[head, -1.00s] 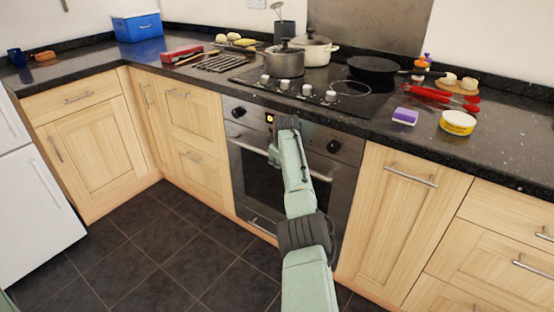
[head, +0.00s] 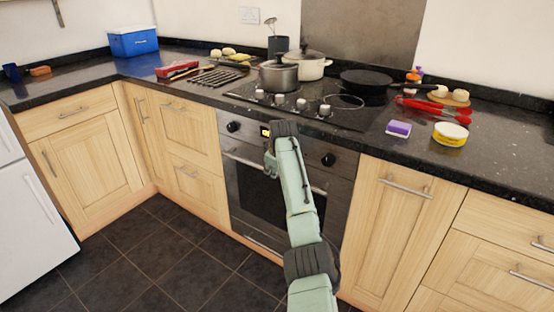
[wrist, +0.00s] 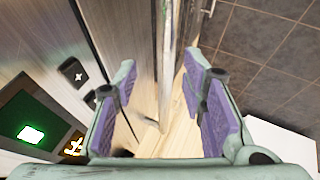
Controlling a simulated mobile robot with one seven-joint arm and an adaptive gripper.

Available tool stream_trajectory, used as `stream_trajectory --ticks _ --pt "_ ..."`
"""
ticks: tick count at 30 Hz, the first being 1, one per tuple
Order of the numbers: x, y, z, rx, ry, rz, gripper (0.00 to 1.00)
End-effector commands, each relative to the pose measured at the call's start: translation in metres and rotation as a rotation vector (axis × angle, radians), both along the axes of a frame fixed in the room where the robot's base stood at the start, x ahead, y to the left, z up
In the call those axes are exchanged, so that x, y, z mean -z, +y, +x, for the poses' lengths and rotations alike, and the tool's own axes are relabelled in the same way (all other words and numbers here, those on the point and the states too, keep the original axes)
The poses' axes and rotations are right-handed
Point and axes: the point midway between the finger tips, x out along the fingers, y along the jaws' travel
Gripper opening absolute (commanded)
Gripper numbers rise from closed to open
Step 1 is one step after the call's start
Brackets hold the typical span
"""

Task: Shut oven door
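The oven door (head: 243,190), dark glass with a metal frame, sits below the control panel and looks shut or nearly shut; my arm hides part of it. Its handle bar (head: 240,160) runs across the top of the door. My gripper (head: 270,165) is at the oven front near the handle, its fingers mostly hidden by the arm in the head view. In the wrist view my gripper (wrist: 158,78) is open, with purple-padded fingers apart. A pale bar, apparently the handle (wrist: 170,50), stretches ahead between the fingers' directions. I cannot tell whether they touch it.
The control panel (head: 290,145) with knobs and a lit display is just above the door. Pots and a black pan (head: 365,80) stand on the hob. Wooden cabinets (head: 400,225) flank the oven. The tiled floor (head: 170,260) in front is clear.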

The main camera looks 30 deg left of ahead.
Motion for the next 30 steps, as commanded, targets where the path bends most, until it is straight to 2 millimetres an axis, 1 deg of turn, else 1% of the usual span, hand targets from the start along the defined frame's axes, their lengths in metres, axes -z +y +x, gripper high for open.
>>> stream_trajectory --ticks 1,4,6,10,15,30 --pt "-0.010 -0.004 -0.004 0.000 -0.003 0.003 0.38" --pt "-0.027 -0.012 -0.012 0.001 -0.004 0.002 0.38" --pt "-0.037 -0.016 -0.017 0.001 -0.004 0.002 0.38" --pt "-0.050 -0.021 -0.024 0.001 -0.002 0.002 0.38" --pt "-0.055 -0.024 -0.027 0.002 0.000 0.001 0.38" --pt "-0.056 -0.022 -0.027 0.001 -0.004 0.004 0.38"
